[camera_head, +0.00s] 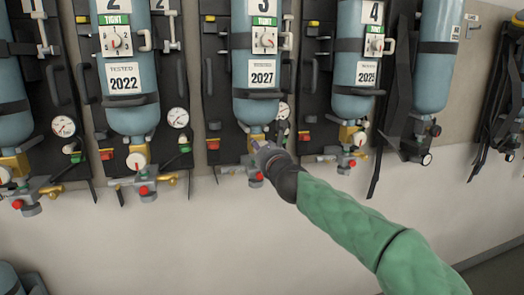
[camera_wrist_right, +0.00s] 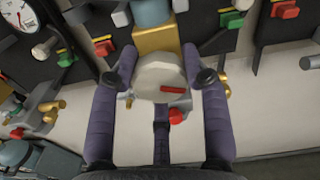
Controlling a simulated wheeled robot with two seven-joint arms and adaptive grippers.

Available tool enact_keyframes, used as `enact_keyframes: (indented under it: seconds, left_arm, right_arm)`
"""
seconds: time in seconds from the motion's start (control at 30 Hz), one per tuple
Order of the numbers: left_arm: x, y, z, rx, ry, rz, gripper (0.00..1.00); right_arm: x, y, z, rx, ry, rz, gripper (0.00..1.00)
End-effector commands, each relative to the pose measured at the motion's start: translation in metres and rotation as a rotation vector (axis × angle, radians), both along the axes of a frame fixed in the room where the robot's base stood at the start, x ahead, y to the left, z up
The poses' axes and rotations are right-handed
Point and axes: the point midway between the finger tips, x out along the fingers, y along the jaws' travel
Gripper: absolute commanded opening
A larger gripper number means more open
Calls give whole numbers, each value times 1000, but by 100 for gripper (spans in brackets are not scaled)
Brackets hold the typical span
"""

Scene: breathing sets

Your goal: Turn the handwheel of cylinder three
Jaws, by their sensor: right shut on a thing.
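Cylinder three (camera_head: 256,72) is a blue bottle on a black backplate, marked 3, with a green TIGHT tag and a 2027 test label. My right gripper (camera_head: 268,152) is at its valve in the head view and covers most of the handwheel there. In the right wrist view the handwheel (camera_wrist_right: 158,72) is a pale round knob with a red mark, below a brass valve block (camera_wrist_right: 155,38). The purple fingers of my right gripper (camera_wrist_right: 160,62) stand on both sides of the handwheel, shut on it. My left gripper is out of view.
Cylinder two (camera_head: 130,75) and cylinder four (camera_head: 355,75) hang on either side, with similar valves, gauges and red fittings. A gauge (camera_head: 283,110) is close beside my right gripper. The wall (camera_head: 190,240) below the sets is bare.

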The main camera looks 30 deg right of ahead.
Motion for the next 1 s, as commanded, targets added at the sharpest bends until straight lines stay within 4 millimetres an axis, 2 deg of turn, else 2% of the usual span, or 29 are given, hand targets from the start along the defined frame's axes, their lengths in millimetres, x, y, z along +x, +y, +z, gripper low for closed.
enact_keyframes:
  seconds: [0.1, 0.7, 1.0]
  left_arm:
    - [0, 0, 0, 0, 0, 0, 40]
    - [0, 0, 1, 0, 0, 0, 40]
    - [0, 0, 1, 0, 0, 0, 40]
  right_arm:
    - [-2, -3, 7, 105, -36, -5, 14]
    - [-5, -8, 12, 653, -175, -4, 14]
    - [-6, -10, 12, 848, -224, -4, 14]
